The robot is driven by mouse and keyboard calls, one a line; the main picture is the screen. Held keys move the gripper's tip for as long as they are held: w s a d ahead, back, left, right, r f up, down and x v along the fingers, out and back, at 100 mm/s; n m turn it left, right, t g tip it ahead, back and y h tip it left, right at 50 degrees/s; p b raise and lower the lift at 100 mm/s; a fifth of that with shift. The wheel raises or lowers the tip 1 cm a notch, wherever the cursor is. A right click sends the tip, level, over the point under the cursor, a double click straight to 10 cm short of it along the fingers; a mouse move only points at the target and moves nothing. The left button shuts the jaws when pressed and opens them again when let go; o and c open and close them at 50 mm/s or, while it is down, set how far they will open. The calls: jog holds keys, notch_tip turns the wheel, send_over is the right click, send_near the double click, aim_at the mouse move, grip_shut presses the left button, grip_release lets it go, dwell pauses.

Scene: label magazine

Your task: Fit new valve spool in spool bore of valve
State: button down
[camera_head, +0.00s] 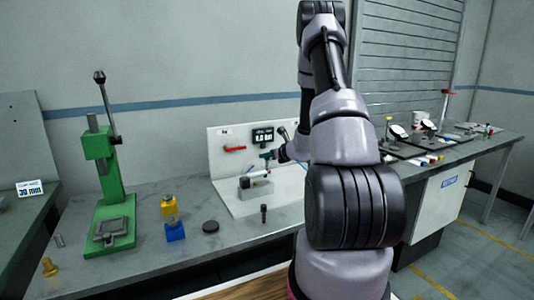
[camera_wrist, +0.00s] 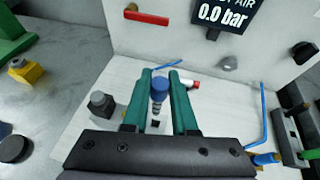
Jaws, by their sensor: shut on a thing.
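My gripper (camera_wrist: 161,80) has two green fingers, shut on a spool (camera_wrist: 159,88) with a blue top and a grey, ribbed lower part. The spool points down between the fingers. In the head view my gripper (camera_head: 267,156) is just above the grey valve block (camera_head: 254,190) on the bench fixture. In the wrist view a small dark opening (camera_wrist: 155,123) shows below the spool; I cannot tell whether it is the spool bore. The spool's lower end looks apart from it. Much of the valve is hidden by the fingers and gripper body.
The white back panel (camera_head: 222,160) carries a red handle (camera_head: 234,149) and a display (camera_head: 262,137) reading 0.0 bar. A small dark upright part (camera_head: 263,213) and a black disc (camera_head: 210,227) stand in front. A green press (camera_head: 110,210) and yellow-and-blue item (camera_head: 172,218) are left.

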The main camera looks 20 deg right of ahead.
aim_at(267, 164)
jog(key=shift+f, duration=2.1)
jog(key=shift+f, duration=1.5)
jog(key=shift+f, duration=0.3)
jog(key=shift+f, duration=0.7)
jog(key=c, duration=0.6)
grip_release()
jog(key=v, duration=1)
jog(key=shift+s+d, duration=0.15)
jog(key=shift+s, duration=0.25)
